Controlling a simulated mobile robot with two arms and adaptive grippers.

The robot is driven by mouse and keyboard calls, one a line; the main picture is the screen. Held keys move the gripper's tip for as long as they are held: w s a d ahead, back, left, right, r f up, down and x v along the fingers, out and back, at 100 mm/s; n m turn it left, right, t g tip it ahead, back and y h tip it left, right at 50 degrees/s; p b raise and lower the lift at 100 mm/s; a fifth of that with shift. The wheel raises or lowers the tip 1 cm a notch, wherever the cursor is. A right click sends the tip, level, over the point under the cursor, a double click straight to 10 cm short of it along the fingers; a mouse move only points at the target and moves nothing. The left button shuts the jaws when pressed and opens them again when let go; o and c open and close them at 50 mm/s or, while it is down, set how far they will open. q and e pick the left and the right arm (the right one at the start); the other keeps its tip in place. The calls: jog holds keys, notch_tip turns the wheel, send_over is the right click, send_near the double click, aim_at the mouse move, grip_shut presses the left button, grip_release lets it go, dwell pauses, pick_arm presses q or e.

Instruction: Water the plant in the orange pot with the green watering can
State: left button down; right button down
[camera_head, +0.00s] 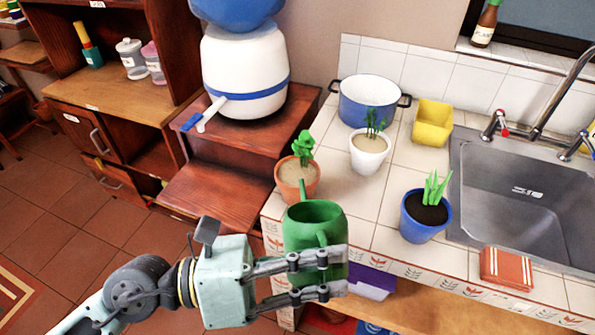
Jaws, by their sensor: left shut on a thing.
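The green watering can (313,222) is at the counter's near left corner, in front of the orange pot. My left gripper (338,272) is shut on the can, its fingers across the can's near side. The can looks upright, and its spout points up toward the orange pot. The orange pot (297,184) holds light soil and a leafy green plant (303,148), and stands on the tiled counter's left edge. The can hides a little of the pot's lower front. My right gripper is not in view.
A white pot (370,157) and a blue pot (421,220) with plants stand to the right on the tiled counter (374,205). Behind are a blue cooking pot (366,107) and yellow container (432,122). A sink (520,205) is at right, a water dispenser (240,70) at back left.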

pick_arm(q)
jog(key=shift+w+r, duration=0.15)
jog(key=shift+r, duration=0.1)
dwell(0.3)
jog(key=s+d+f+m+b, duration=0.1)
jog(key=s+f+m+b, duration=0.1)
jog(key=s+f+m, duration=0.3)
notch_tip(320, 180, down, 3)
jog(key=shift+s+r+m, duration=0.1)
jog(key=shift+s+m, duration=0.3)
jog(key=shift+s, duration=0.05)
dwell(0.7)
jog(key=shift+d, duration=0.1)
notch_tip(320, 180, down, 4)
jog(key=b, duration=0.4)
jog(key=shift+d, duration=0.1)
